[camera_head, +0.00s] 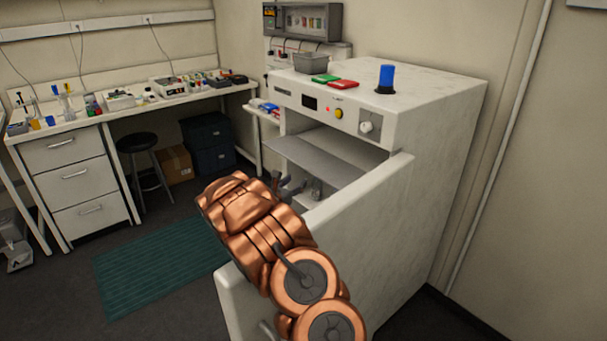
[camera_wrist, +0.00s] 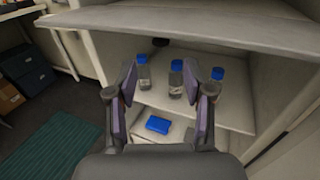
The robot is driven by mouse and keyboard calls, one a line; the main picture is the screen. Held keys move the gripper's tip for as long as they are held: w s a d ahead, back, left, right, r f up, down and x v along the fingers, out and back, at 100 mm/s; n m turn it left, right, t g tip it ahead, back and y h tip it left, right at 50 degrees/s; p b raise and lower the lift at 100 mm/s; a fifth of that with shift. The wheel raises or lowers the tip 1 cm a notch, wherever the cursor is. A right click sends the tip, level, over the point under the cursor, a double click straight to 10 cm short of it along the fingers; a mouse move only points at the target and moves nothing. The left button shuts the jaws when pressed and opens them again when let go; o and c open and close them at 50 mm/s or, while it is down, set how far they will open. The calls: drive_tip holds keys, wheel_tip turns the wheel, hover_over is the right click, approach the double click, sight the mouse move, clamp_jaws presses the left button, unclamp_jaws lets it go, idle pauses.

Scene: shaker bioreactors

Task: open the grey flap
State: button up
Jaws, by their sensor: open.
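The grey flap (camera_head: 330,150) is a flat panel in the upper opening of the white shaker cabinet (camera_head: 425,215). It sticks out nearly level, and the compartment below it is exposed. In the wrist view the flap (camera_wrist: 200,25) spans the top, above and beyond my gripper. My gripper (camera_head: 291,187) is at the opening, below the flap's front edge, partly hidden by my arm in the head view. In the wrist view my gripper (camera_wrist: 172,86) has its fingers wide apart with nothing held. Whether any finger touches the flap cannot be told.
Several blue-capped bottles (camera_wrist: 176,78) stand on the shelf (camera_wrist: 235,110) inside. A blue item (camera_wrist: 158,125) lies lower down. The cabinet's white door (camera_head: 345,225) stands open beside my arm.

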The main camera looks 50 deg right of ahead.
sight(318, 164)
drive_tip(key=p+x, duration=0.2)
drive_tip(key=x, duration=0.5)
idle(0.3)
clamp_jaws()
drive_tip(key=shift+d, duration=0.1)
idle(0.4)
